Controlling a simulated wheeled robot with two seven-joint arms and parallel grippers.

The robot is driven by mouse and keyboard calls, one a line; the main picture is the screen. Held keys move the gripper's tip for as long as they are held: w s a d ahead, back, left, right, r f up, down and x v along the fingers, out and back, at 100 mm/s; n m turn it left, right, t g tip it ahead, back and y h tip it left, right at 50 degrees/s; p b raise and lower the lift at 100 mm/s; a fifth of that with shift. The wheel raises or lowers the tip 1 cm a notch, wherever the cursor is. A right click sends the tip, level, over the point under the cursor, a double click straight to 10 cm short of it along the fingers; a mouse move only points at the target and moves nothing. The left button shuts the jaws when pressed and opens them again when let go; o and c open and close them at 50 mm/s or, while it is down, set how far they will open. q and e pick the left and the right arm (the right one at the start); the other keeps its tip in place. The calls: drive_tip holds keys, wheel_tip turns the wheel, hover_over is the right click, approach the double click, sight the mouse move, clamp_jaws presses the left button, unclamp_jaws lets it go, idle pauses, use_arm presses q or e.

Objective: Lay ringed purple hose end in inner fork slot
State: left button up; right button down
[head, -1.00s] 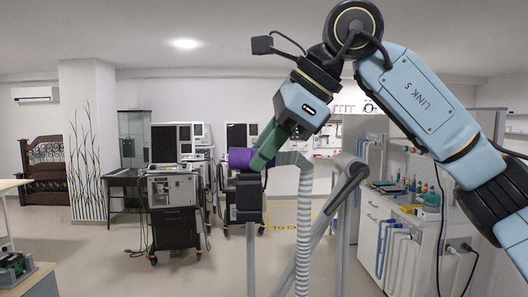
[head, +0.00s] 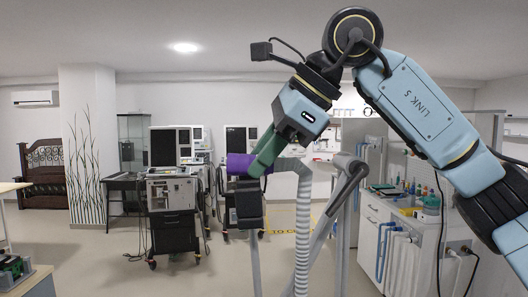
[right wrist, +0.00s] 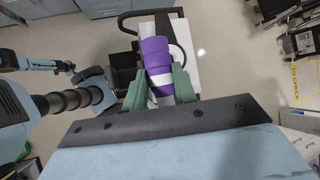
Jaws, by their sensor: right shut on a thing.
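My right gripper (head: 262,165) is shut on the purple hose end (head: 239,164), which lies roughly level between its green fingers. In the right wrist view the purple hose end (right wrist: 156,55) shows a pale ring between the fingers. The grey ribbed hose (head: 303,225) bends over behind the fingers and hangs down. A dark block (head: 249,207) on a grey post is just below the hose end in the head view. I cannot make out the fork slots or tell whether the hose end touches anything. My left gripper does not show.
A grey slanted rail (head: 338,195) stands right of the hose. Ventilator carts (head: 173,200) stand farther back at left. A counter (head: 405,215) with small items and hanging blue tubes is at right. Floor shows open between the carts and the counter.

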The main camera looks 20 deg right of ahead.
wheel_tip(320, 180, down, 3)
drive_tip(key=shift+a+r+g, duration=0.1)
drive_tip(key=shift+g, duration=0.2)
drive_tip(key=c, duration=1.2)
unclamp_jaws()
drive_tip(key=shift+o, duration=0.2)
drive_tip(key=shift+s+r, duration=0.1)
drive_tip(key=shift+r, duration=0.25)
drive_tip(key=shift+o, duration=0.6)
drive_tip(key=v, duration=1.4)
drive_tip(key=shift+a+r, duration=0.15)
drive_tip(key=shift+r, duration=0.15)
wheel_tip(320, 180, up, 8)
drive_tip(key=p, duration=0.9)
drive_tip(key=shift+s+r, duration=0.2)
drive_tip(key=shift+s, duration=0.05)
